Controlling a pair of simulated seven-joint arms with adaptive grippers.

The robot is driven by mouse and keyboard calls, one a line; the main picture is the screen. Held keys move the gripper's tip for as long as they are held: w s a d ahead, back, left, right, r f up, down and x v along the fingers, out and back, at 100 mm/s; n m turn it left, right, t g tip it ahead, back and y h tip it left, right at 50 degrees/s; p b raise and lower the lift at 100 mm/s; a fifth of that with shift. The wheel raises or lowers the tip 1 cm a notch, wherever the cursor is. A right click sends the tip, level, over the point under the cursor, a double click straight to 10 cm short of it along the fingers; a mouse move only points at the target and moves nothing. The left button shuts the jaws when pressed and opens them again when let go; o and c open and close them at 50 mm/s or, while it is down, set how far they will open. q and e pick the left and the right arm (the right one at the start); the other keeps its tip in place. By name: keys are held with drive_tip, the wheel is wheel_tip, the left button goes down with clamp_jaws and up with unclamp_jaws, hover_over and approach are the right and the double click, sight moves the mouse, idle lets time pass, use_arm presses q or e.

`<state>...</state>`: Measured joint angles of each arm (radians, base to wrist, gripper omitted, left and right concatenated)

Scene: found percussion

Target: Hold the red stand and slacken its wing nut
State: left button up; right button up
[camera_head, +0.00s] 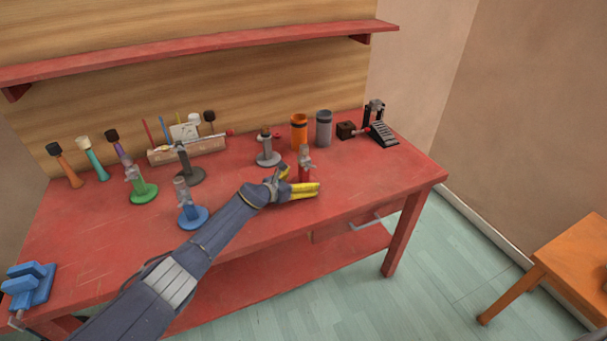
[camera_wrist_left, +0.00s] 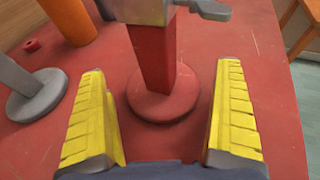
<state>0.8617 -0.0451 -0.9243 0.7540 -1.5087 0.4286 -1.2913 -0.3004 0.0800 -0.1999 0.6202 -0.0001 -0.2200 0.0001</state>
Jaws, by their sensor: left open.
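The red stand (camera_head: 305,172) stands upright on the red bench, near its front edge. In the left wrist view the red stand (camera_wrist_left: 155,58) shows its square post on a round red base, with a grey clamp and part of a lever-like grey piece (camera_wrist_left: 210,9) at the top, cut off by the frame. My left gripper (camera_head: 302,183) is open, with its yellow fingers on either side of the stand. In the left wrist view the fingers (camera_wrist_left: 160,115) are apart from the post, with the base between them. My right gripper is not seen.
A grey stand (camera_head: 268,152), orange cylinder (camera_head: 299,131) and grey cylinder (camera_head: 324,129) stand behind. Blue (camera_head: 193,215) and green (camera_head: 143,191) stands are to the left. A pedal (camera_head: 383,134) is at the back right. A blue vise (camera_head: 28,285) sits at the front left.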

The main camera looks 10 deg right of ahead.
use_arm(q)
drive_tip(key=shift+w+d+f, duration=0.1)
drive_tip(key=shift+d, duration=0.2)
drive_tip(key=shift+c, duration=0.2)
